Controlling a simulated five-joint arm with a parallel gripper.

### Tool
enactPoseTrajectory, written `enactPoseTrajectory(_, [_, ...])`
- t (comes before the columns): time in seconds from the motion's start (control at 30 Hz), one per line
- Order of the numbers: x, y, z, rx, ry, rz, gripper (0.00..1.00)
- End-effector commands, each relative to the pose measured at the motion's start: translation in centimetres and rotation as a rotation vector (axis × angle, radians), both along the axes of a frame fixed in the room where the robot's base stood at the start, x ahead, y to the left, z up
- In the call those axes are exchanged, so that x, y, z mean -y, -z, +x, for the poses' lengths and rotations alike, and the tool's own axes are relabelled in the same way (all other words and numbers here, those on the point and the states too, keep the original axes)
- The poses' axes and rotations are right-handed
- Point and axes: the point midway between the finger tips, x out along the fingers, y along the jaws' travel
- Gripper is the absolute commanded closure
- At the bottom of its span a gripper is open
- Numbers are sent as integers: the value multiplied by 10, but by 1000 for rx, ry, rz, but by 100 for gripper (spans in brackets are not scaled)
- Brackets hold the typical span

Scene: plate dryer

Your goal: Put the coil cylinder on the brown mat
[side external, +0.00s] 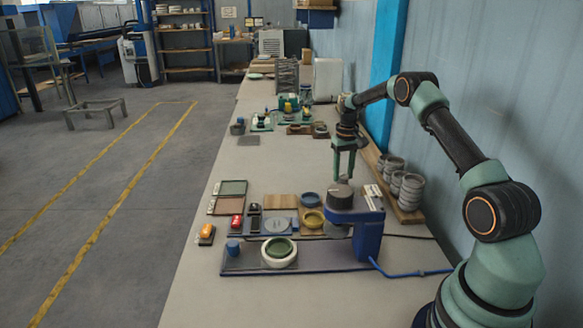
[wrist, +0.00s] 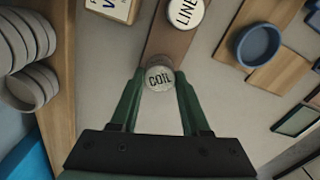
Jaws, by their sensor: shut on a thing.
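The coil cylinder (wrist: 159,78) has a pale round top lettered "COIL". In the wrist view it sits between the two green fingertips of my gripper (wrist: 157,80), which is shut on it. In the side view my gripper (side external: 344,172) points down near the blue fixture; the cylinder cannot be made out there. Whether it touches the surface beneath is unclear. The brown mat (side external: 227,206) is a flat framed panel at the left edge of the bench, beside a green one (side external: 233,187). My gripper is to the right of it and apart.
A similar cylinder lettered "LINE" (wrist: 185,13) stands on a brown strip near the coil cylinder. A blue bowl (wrist: 257,44) rests on a wooden board. Stacked grey bowls (side external: 408,190) stand by the wall. The blue fixture (side external: 368,235) rises near my gripper.

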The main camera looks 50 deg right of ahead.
Motion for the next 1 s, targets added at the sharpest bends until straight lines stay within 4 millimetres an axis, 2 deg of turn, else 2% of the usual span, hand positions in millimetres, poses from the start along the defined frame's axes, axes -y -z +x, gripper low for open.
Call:
enactPoseTrajectory(0.57, [0, 9, 0, 0, 0, 0, 100])
enactPoseTrajectory(0.6, [0, 10, 0, 1, 0, 0, 50])
enactPoseTrajectory(0.67, [0, 10, 0, 1, 0, 0, 27])
enactPoseTrajectory(0.7, [0, 10, 0, 1, 0, 0, 19])
enactPoseTrajectory(0.9, [0, 10, 0, 0, 0, 0, 19])
enactPoseTrajectory(0.93, [0, 10, 0, 0, 0, 0, 15])
enactPoseTrajectory(0.97, [0, 10, 0, 0, 0, 0, 4])
enactPoseTrajectory(1.0, [0, 10, 0, 0, 0, 0, 0])
